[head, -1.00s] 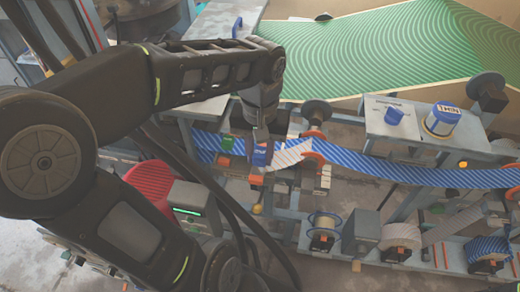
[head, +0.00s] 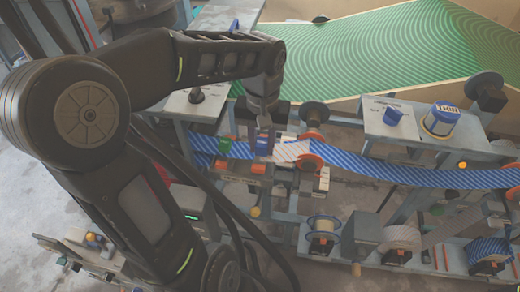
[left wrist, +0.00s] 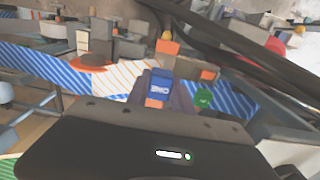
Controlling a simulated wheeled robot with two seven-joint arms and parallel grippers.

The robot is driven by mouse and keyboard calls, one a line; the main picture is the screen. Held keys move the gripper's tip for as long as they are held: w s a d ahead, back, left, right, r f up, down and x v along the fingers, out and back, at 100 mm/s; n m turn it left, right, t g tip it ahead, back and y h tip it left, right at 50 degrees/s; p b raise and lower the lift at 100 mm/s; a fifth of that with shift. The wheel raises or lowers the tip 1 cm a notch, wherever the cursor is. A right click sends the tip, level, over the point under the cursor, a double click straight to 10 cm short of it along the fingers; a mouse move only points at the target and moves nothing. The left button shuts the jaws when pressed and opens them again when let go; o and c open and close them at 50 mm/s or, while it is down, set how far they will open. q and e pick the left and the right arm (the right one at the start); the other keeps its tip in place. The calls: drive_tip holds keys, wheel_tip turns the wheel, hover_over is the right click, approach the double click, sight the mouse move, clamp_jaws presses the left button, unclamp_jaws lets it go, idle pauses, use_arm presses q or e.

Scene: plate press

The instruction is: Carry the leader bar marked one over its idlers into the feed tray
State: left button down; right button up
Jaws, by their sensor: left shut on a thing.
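My left gripper (head: 263,148) is shut on the blue block of a leader bar, lettered like ONE (left wrist: 163,90), at the end of an orange-and-white striped web (left wrist: 118,78). In the head view the blue block (head: 264,142) shows between the fingers, with the striped web (head: 292,150) to its right. A green block (head: 224,145) sits just left of it on a blue-and-white striped web (head: 372,163); it also shows in the left wrist view (left wrist: 203,98). Orange-red rollers (head: 312,162) stand right of the gripper. My right gripper is out of view.
A large green patterned sheet (head: 375,62) lies behind. Several spools sit low at the right, including a blue-striped roll (head: 490,250).

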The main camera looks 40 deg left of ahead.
sight(265, 144)
use_arm(q)
drive_tip(key=w, duration=0.1)
drive_tip(key=w+a+f, duration=0.1)
drive_tip(key=w+a, duration=0.1)
drive_tip(key=shift+w+f, duration=0.4)
drive_tip(key=f+b, duration=0.1)
drive_tip(key=f, duration=0.1)
drive_tip(key=f+b, duration=0.1)
drive_tip(key=b, duration=0.1)
drive_tip(key=shift+w+a+f, duration=0.15)
drive_tip(key=shift+w+f, duration=0.05)
drive_tip(key=shift+f, duration=0.15)
drive_tip(key=shift+f+b, duration=0.9)
drive_tip(key=shift+f, duration=0.15)
drive_tip(key=c, duration=1)
unclamp_jaws()
drive_tip(key=shift+c, duration=0.2)
drive_tip(key=shift+r, duration=0.1)
